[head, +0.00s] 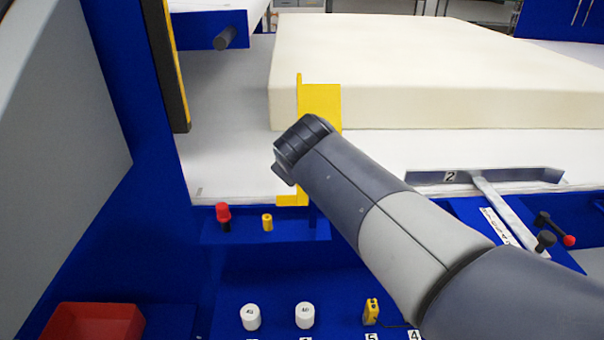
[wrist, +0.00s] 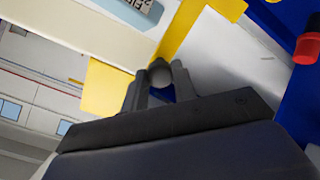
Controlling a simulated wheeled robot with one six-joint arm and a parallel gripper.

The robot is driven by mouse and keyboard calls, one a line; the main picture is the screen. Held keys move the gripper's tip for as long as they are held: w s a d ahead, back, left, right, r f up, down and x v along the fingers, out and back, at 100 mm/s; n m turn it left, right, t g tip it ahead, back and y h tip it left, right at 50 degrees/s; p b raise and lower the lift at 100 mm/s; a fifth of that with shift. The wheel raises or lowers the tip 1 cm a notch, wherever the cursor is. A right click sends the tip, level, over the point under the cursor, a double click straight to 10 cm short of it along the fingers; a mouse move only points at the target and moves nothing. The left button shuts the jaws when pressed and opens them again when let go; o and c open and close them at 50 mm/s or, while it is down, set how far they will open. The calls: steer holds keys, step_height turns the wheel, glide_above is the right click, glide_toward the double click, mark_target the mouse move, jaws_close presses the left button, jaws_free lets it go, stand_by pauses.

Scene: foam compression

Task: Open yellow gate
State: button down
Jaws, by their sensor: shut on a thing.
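The yellow gate (head: 322,98) stands upright at the near edge of the white bed, in front of the cream foam block (head: 430,75). Its lower foot shows below my wrist in the head view, and its middle is hidden behind my arm. In the wrist view the gate (wrist: 104,88) appears as a yellow plate and a slanting bar. My gripper (wrist: 158,82) is shut on a round grey knob (wrist: 160,72) that lines up with the gate's bar. In the head view my fingers are hidden by the wrist.
A red-topped knob (head: 223,214) and a small yellow peg (head: 267,222) stand on a blue ledge at left. A red bin (head: 95,322) is at lower left. A grey bar marked 2 (head: 425,177) is at right.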

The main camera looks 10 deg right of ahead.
steer(key=shift+s+a+f+t+b, duration=0.2)
steer(key=shift+s+t+b, duration=0.45)
steer(key=shift+b, duration=1.05)
steer(key=shift+s+a+f+t+b, duration=0.15)
steer(key=shift+s+t+b, duration=0.2)
steer(key=shift+s+b, duration=1)
steer(key=shift+w+f+b, duration=0.1)
steer(key=shift+w+b, duration=0.2)
steer(key=shift+b, duration=0.15)
steer(key=c, duration=1.1)
jaws_free()
steer(key=shift+c, duration=0.2)
steer(key=shift+r, duration=0.2)
steer(key=shift+r, duration=0.1)
